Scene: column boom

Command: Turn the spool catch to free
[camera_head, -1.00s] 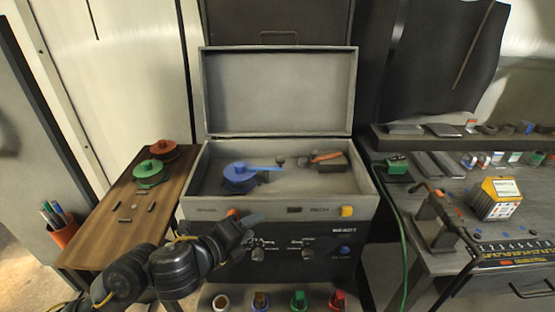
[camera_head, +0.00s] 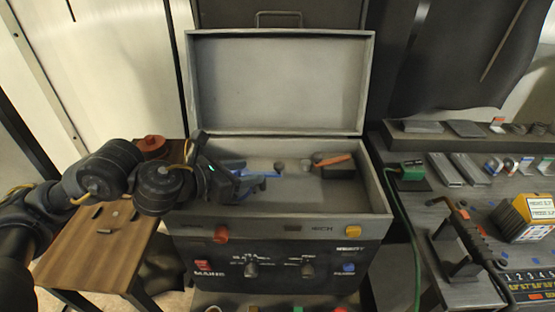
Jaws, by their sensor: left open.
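An open grey box (camera_head: 345,205) stands in the middle with its lid raised. Inside at its left, a blue spool with a blue lever (camera_head: 268,174) is mostly hidden behind my left gripper (camera_head: 246,185). That gripper is open and reaches over the box's left wall, at the spool; whether it touches the spool I cannot tell. An orange-handled lever (camera_head: 332,160) on a dark block lies at the box's right. Which part is the spool catch is not clear. My right gripper is not in view.
A wooden side table (camera_head: 95,250) at left holds a red spool (camera_head: 152,144). The raised lid (camera_head: 280,85) closes off the back. At right, a bench carries a green connector (camera_head: 411,170), a torch-like tool (camera_head: 470,228) and a yellow box (camera_head: 527,215).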

